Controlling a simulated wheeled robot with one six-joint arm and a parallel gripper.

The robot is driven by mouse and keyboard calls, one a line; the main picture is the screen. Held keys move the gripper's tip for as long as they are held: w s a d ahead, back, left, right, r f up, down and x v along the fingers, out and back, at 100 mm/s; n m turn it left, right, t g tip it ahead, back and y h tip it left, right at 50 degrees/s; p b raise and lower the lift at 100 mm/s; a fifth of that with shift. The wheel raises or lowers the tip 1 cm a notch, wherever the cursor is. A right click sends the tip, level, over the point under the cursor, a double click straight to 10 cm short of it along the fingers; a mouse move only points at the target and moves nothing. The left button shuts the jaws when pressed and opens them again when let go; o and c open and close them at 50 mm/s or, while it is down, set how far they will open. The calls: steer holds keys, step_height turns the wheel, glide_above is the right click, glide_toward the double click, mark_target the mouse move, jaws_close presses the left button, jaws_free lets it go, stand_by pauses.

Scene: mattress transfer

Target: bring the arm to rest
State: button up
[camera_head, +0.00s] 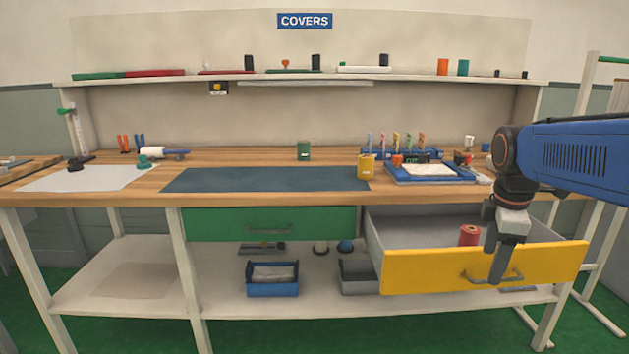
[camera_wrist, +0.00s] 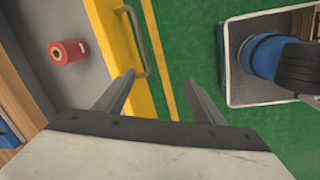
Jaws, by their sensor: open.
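My arm (camera_head: 580,152) is blue and reaches in from the right in the head view, with its wrist bent down. My gripper (camera_head: 500,262) hangs in front of the yellow drawer (camera_head: 430,274), near its grey handle (camera_head: 492,277). In the wrist view my gripper (camera_wrist: 158,95) is open, with nothing between its fingers. The left finger overlaps the drawer's front edge, and the right finger is over the green floor. The handle (camera_wrist: 138,40) shows ahead of the fingers; I cannot tell if a finger touches it. The drawer is pulled out and holds a red spool (camera_head: 469,235).
The wooden bench top (camera_head: 230,167) carries a dark mat (camera_head: 262,180), a yellow cup (camera_head: 367,167) and a blue tray (camera_head: 432,175). The green drawer (camera_head: 270,224) is shut. A blue bin (camera_head: 272,280) stands on the lower shelf. Green floor lies in front.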

steer(key=s+a+f+m+t, duration=0.1)
steer(key=s+a+f+m, duration=0.2)
steer(key=s, duration=0.3)
steer(key=s+a+f+m+t, duration=0.1)
steer(key=s+a+f+m, duration=0.2)
steer(key=s+m, duration=0.3)
steer(key=s+a+f+m+t+y, duration=0.1)
steer(key=s+a+f+m, duration=0.2)
steer(key=s+f+m, duration=0.1)
steer(key=shift+s+a+m, duration=0.25)
steer(key=shift+s+m, duration=0.15)
steer(key=shift+s, duration=0.5)
steer(key=shift+r, duration=0.1)
